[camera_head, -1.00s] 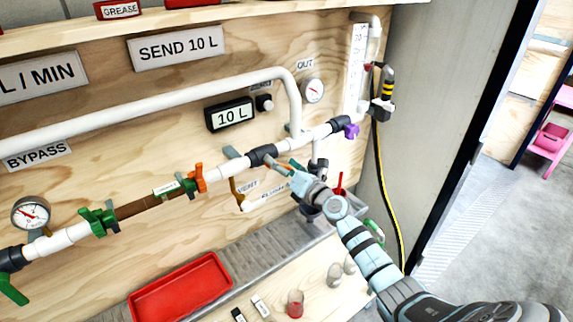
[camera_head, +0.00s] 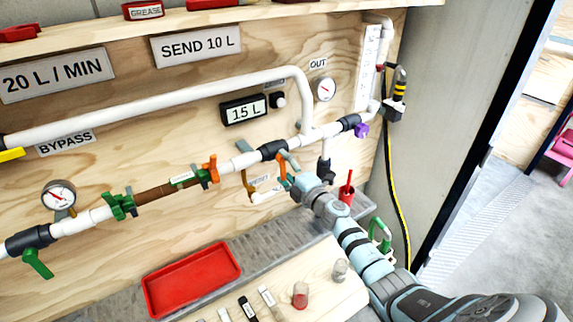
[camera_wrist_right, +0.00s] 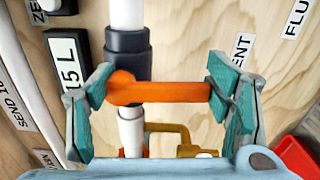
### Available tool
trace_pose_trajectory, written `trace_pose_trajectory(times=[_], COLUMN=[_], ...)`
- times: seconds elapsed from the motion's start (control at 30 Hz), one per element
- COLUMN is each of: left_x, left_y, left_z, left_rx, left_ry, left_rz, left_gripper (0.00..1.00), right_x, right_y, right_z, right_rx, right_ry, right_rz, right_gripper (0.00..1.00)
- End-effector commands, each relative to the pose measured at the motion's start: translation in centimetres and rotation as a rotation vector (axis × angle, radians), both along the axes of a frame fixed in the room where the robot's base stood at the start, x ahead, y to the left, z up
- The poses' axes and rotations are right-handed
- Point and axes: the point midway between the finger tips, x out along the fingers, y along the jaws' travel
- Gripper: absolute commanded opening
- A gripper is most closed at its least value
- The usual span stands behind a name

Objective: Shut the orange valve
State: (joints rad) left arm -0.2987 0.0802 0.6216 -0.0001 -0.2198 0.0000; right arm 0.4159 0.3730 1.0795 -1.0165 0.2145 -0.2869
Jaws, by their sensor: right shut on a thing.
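The orange valve handle (camera_head: 283,165) sits at the dark collar on the white pipe, right of the filter section. In the right wrist view the orange handle (camera_wrist_right: 165,92) lies across the pipe, at about a right angle to it. My right gripper (camera_head: 287,180) is at this handle. In the wrist view its teal fingers (camera_wrist_right: 160,95) are on either side of the handle, one at the hub end and one at the free tip, shut on it. My left gripper is not in view.
An orange wing piece (camera_head: 212,170) and green wing pieces (camera_head: 120,206) flank the brown filter. An ochre vent valve (camera_wrist_right: 180,138) is close below the handle. A purple handle (camera_head: 361,130) is further right. A red tray (camera_head: 193,278) and small vessels stand below.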

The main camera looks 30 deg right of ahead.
Motion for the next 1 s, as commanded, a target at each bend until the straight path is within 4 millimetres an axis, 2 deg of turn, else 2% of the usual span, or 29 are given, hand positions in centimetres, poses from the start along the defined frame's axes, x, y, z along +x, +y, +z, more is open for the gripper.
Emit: trace_pose_trajectory(times=[0.3, 0.7, 0.73, 0.83, 1.0], left_x=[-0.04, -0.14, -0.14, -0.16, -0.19], left_y=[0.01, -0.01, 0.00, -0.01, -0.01], left_z=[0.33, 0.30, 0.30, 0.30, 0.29], left_rx=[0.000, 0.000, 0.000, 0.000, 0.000], left_ry=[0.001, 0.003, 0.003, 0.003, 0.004], left_rz=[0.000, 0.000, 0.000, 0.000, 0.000], left_gripper=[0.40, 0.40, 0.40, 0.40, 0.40], right_x=[0.07, 0.10, 0.10, 0.10, 0.09], right_y=[0.34, 0.48, 0.48, 0.47, 0.46], right_z=[-0.08, -0.12, -0.12, -0.12, -0.11], right_rx=[0.080, 0.090, 0.090, 0.089, 0.086], right_ry=[0.004, 0.003, 0.003, 0.003, 0.003], right_rz=[0.000, 0.002, 0.002, 0.002, 0.002], right_gripper=[0.22, 0.22, 0.76, 0.92, 0.93])
